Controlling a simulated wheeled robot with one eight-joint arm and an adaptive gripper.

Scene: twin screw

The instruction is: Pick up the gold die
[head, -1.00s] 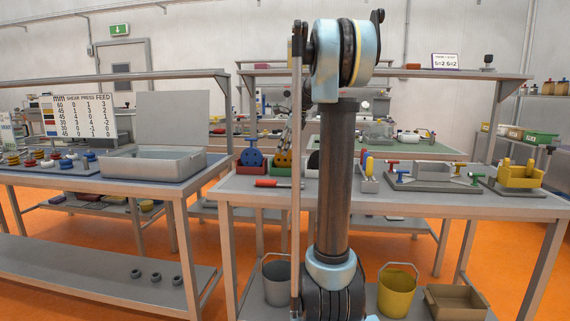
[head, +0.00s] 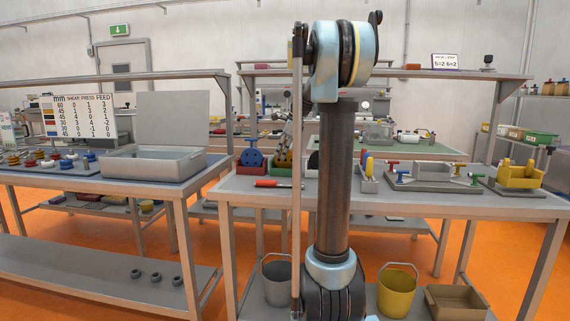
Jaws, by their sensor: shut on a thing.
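My arm's far end reaches down behind my own column. My gripper (head: 283,146) is small and partly hidden there, at the green block on the right-hand bench. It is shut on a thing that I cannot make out. No gold die can be told apart clearly in this view. The green block (head: 282,160) stands at the gripper, and a blue block (head: 252,158) on a red base stands just left of it. My column hides part of the bench to the right of the green block.
The right-hand bench (head: 420,205) also holds a red-handled tool (head: 268,183), a grey fixture with coloured handles (head: 433,178) and a yellow fixture (head: 520,176). A grey open bin (head: 153,163) stands on the left bench. A shelf (head: 420,73) runs above the right bench.

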